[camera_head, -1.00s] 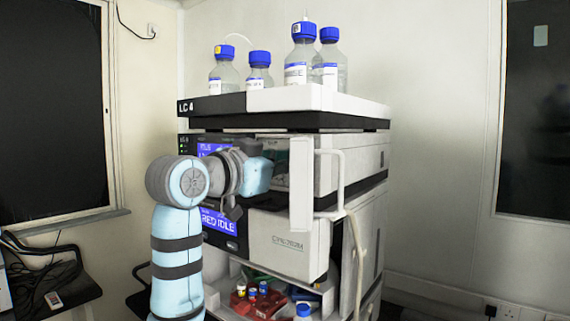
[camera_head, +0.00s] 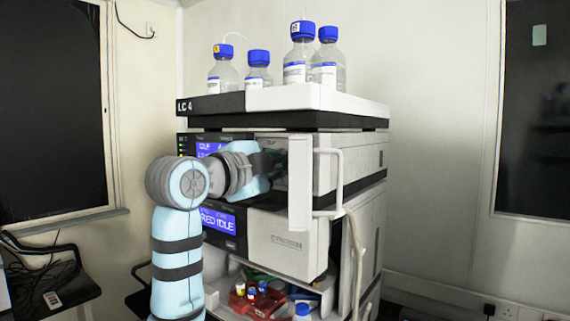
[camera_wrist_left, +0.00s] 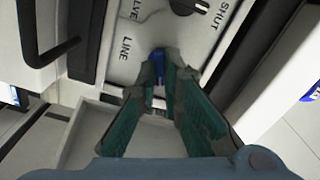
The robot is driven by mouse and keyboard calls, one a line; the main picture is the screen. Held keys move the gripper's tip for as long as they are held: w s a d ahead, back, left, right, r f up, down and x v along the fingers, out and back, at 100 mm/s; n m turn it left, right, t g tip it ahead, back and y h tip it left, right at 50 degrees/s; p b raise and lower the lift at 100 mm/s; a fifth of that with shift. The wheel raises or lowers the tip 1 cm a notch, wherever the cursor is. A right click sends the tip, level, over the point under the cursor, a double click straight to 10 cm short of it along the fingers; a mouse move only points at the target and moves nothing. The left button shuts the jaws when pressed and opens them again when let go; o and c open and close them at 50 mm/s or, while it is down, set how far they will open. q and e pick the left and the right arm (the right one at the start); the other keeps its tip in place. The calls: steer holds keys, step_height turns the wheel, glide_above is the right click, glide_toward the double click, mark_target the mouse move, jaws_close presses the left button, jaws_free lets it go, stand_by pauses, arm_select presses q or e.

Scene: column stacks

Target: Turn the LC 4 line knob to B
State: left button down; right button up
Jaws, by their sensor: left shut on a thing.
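The LC 4 stack carries its label (camera_head: 186,106) on the dark front of the top tray. The line knob (camera_wrist_left: 157,56) shows in the left wrist view as a small blue piece on a pale panel. The word LINE stands to its left on the panel; any A or B mark is not readable. My left gripper (camera_wrist_left: 160,78) is shut on this knob, with green-padded fingers on both sides of it. In the head view my left arm (camera_head: 190,183) reaches into the open bay, and the fingertips and knob are hidden there. My right gripper is not in view.
An open white door with a handle (camera_head: 329,183) stands just right of my left wrist. A dark valve knob (camera_wrist_left: 186,5) marked SHUT lies beyond the line knob. Blue-capped bottles (camera_head: 296,72) stand on top. Small vials and a red rack (camera_head: 262,301) sit below.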

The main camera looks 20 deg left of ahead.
arm_select(q)
steer(key=shift+m, duration=2)
steer(key=c, duration=2)
jaws_free()
steer(key=v, duration=1.2)
steer(key=shift+f, duration=0.1)
steer(key=shift+w+d, duration=0.1)
steer(key=shift+d, duration=0.05)
